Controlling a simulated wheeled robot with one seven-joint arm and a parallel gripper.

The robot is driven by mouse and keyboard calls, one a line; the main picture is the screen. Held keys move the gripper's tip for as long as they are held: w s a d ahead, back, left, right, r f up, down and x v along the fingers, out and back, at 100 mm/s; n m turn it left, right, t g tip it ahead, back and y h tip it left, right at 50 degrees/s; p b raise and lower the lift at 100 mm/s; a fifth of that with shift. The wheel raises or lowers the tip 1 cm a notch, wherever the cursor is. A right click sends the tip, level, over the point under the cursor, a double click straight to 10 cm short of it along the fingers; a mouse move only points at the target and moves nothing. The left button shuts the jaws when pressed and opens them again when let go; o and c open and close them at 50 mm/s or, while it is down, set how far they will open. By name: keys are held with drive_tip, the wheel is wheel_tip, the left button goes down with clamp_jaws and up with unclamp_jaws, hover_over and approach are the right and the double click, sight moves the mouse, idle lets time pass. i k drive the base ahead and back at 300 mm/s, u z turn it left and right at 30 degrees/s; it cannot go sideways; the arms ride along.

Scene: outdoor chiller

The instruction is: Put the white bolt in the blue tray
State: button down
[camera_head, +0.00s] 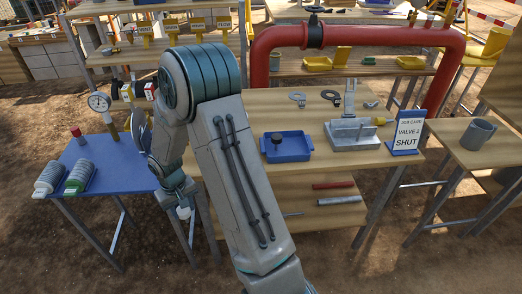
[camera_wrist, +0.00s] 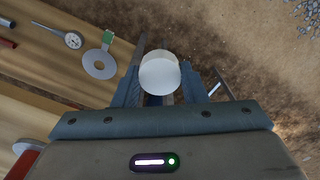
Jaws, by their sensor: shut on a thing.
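The white bolt shows in the wrist view (camera_wrist: 160,74) as a pale round head between the two fingers. My gripper (camera_wrist: 165,85) is shut on it. In the head view my gripper (camera_head: 183,205) points down at the left of the wooden bench's front edge, with the white bolt (camera_head: 184,213) at its tip. The blue tray (camera_head: 301,154) stands on the wooden bench, to the right of my arm and apart from the gripper. A dark knobbed piece (camera_head: 277,139) sits in the tray.
A metal block (camera_head: 354,134) and a job card stand (camera_head: 406,135) are right of the tray. A red pipe (camera_head: 284,38) arches behind. My forearm hides the bench's left part.

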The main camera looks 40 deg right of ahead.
sight(295, 148)
drive_tip(key=u, duration=0.05)
drive_tip(key=k, duration=0.8)
drive_tip(key=z, duration=1.2)
drive_tip(key=i, duration=0.5)
